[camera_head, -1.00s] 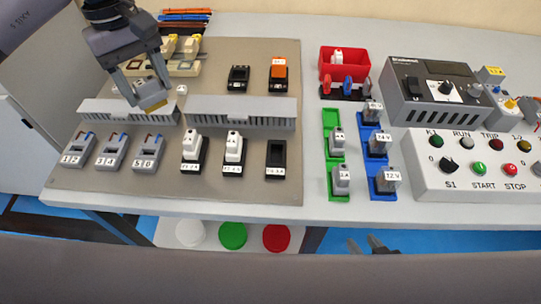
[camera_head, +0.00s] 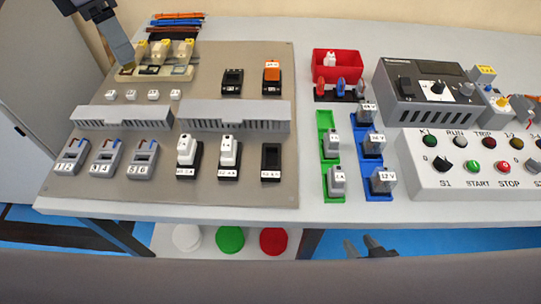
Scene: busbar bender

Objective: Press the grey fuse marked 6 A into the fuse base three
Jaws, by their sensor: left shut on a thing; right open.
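Fuse base three (camera_head: 271,162) is the rightmost black base in the front row on the beige board. It is empty and open at the top. My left gripper (camera_head: 126,67) is at the board's far left, beside the cream block, far from base three. It is shut on a small piece with a yellowish end; the piece is mostly hidden and its marking cannot be read. I cannot tell whether it is the grey 6 A fuse. My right gripper (camera_head: 362,247) is open and empty below the table's front edge.
White fuses (camera_head: 187,149) (camera_head: 228,151) stand in the two neighbouring bases. A grey slotted duct (camera_head: 235,120) runs behind them. A green tray (camera_head: 325,120) with two grey pieces and a blue tray (camera_head: 364,152) stand right of the board. The control box (camera_head: 465,180) is further right.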

